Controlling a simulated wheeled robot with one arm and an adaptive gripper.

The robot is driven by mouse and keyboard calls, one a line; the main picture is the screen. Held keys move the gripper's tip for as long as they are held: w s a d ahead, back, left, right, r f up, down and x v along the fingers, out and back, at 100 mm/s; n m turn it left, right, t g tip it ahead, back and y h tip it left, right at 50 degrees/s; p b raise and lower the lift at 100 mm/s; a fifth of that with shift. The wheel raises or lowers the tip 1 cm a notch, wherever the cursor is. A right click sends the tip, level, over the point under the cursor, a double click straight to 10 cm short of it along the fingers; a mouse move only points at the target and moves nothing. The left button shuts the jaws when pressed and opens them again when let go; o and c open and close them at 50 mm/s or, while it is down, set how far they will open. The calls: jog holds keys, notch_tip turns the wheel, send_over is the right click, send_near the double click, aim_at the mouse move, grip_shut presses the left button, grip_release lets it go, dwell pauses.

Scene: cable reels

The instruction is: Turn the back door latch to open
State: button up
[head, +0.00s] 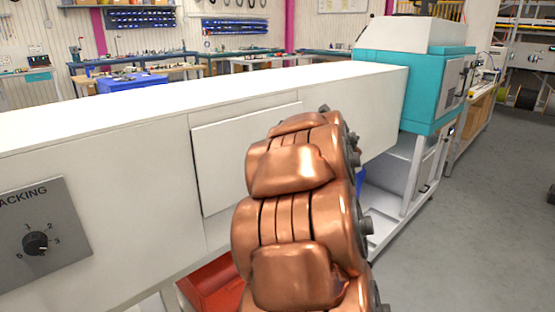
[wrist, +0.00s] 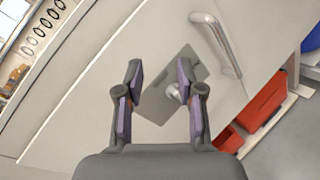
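In the wrist view, a silver latch knob (wrist: 173,93) sits on a grey plate (wrist: 155,107) fixed to a white door (wrist: 125,60). My gripper (wrist: 159,72) is open, its two fingers apart and facing the door. The knob shows between the fingers, closer to the right one. I see nothing held, and I cannot tell whether a finger touches the knob. A curved silver handle (wrist: 217,42) is on the door above and right of the plate. In the head view, my copper-coloured arm hides my gripper and the latch; part of a white door panel (head: 235,150) shows.
A long white cabinet (head: 100,210) carries a grey dial plate (head: 65,215) at left. A red bin (head: 212,285) is below it and also shows in the wrist view (wrist: 262,100). A teal machine (head: 425,70) stands at the far end. Grey floor at right is clear.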

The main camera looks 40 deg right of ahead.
notch_tip(320, 180, down, 8)
jog(key=s+n+t+y+b, duration=0.2)
jog(key=n+t+y+b, duration=0.15)
jog(key=n+y, duration=0.7)
jog(key=shift+w+d+r+n+g+h+p, duration=0.1)
jog(key=shift+w+n+h, duration=0.35)
jog(key=shift+w, duration=0.75)
jog(key=shift+w+a+n+g+h+p, duration=0.2)
jog(key=shift+w+h, duration=0.3)
jog(key=shift+w, duration=0.7)
jog(key=shift+w+d+r+n+t+h+p, duration=0.15)
jog(key=shift+w+n+h, duration=0.3)
jog(key=shift+w, duration=0.75)
jog(key=shift+d+f, duration=0.1)
jog(key=shift+c, duration=0.2)
grip_shut()
